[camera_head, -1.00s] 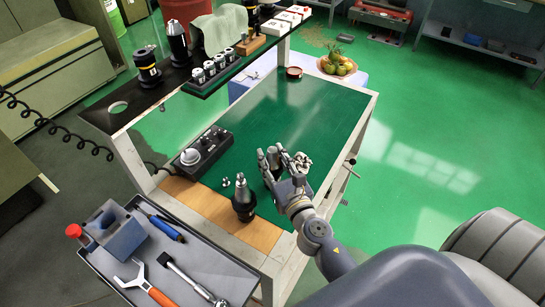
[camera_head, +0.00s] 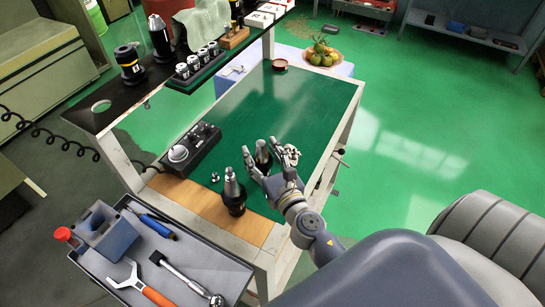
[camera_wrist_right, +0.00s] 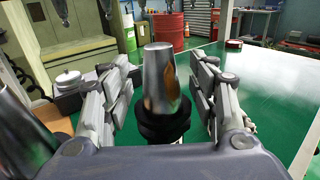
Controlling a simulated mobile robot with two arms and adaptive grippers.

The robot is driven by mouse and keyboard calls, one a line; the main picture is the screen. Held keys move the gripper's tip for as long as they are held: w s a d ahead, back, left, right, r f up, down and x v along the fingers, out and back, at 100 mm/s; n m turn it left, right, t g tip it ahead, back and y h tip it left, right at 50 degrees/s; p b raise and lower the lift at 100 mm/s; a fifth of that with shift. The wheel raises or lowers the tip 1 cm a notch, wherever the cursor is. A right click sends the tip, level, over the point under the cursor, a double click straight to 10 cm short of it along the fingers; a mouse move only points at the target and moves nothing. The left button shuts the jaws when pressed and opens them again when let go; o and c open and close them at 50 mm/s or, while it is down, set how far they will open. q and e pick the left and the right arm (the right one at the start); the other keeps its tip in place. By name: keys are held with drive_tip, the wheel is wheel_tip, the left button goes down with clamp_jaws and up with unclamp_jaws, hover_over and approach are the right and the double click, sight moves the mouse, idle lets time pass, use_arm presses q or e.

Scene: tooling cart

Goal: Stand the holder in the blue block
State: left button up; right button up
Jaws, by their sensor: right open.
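A tool holder with a silver taper and black flange stands taper-up on the green bench top; its silver taper shows in the head view (camera_head: 262,152) and in the wrist view (camera_wrist_right: 162,80). My right gripper (camera_head: 272,162) is open, with its fingers (camera_wrist_right: 162,100) on either side of this holder and gaps showing beside the taper. A second, similar holder (camera_head: 234,193) stands nearer, left of the gripper; its taper shows at the left edge of the wrist view (camera_wrist_right: 28,135). The blue block (camera_head: 120,238) sits in the grey tray at lower left. My left gripper is not in view.
The grey tray (camera_head: 205,258) also holds an orange-handled wrench (camera_head: 138,283), a ratchet-like tool (camera_head: 185,277) and a blue-handled tool (camera_head: 152,224). A black device with a knob (camera_head: 190,148) stands left on the bench. A raised shelf carries several holders. The bench's middle is clear.

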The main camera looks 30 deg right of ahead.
drive_tip(key=s+a+b, duration=0.1)
drive_tip(key=s+b, duration=0.4)
drive_tip(key=s, duration=0.6)
drive_tip(key=shift+s, duration=0.15)
drive_tip(key=shift+a, duration=0.1)
